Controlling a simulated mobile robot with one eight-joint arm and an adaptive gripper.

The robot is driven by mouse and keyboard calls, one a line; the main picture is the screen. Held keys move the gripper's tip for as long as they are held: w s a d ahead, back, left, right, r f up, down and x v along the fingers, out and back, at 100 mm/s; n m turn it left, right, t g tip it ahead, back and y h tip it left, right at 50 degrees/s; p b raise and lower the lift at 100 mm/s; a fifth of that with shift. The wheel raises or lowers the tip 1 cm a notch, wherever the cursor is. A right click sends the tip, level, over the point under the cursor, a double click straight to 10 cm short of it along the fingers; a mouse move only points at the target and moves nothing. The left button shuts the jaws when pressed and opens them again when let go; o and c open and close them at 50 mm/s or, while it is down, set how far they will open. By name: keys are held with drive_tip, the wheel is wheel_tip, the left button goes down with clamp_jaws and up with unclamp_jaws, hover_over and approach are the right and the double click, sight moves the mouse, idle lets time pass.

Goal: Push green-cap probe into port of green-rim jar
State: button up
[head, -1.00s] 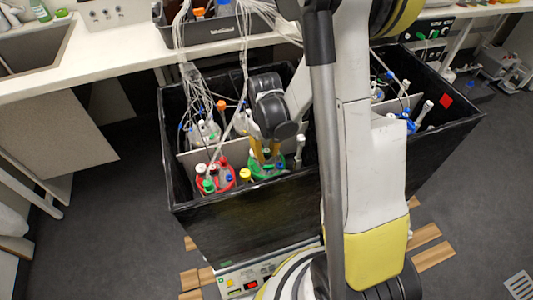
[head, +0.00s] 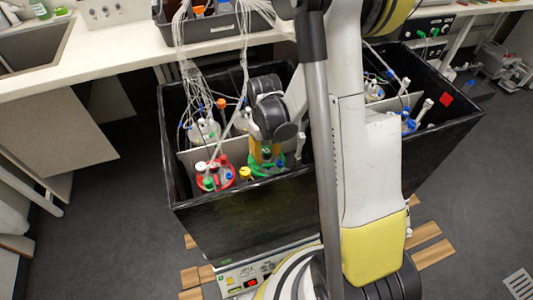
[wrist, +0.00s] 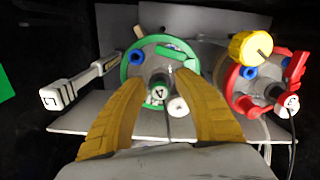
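The green-rim jar (wrist: 128,68) stands in the black box, and it also shows under my gripper in the head view (head: 256,172). A green bar-shaped piece (wrist: 174,53) lies on the jar's top, possibly the green-cap probe. A blue port ring (wrist: 137,57) is beside it. Port openings are partly hidden.
A red-rim jar (head: 229,181) with a yellow knob (wrist: 250,47) stands close by. A white numbered probe-like piece (wrist: 80,83) lies left of the green jar. The black box (head: 240,215) has high walls, and cables (head: 182,50) hang into it.

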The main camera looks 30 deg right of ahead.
drive_tip(key=shift+o, duration=0.2)
wheel_tip(320, 180, up, 12)
drive_tip(key=shift+w, duration=0.2)
idle(0.3)
drive_tip(key=s+a+r+t, duration=0.7)
drive_tip(key=s+a+r, duration=0.2)
drive_tip(key=s+r, duration=0.1)
drive_tip(key=shift+s+a+r+m+t, duration=0.2)
drive_tip(key=shift+r+m+t, duration=0.15)
drive_tip(key=shift+r, duration=0.3)
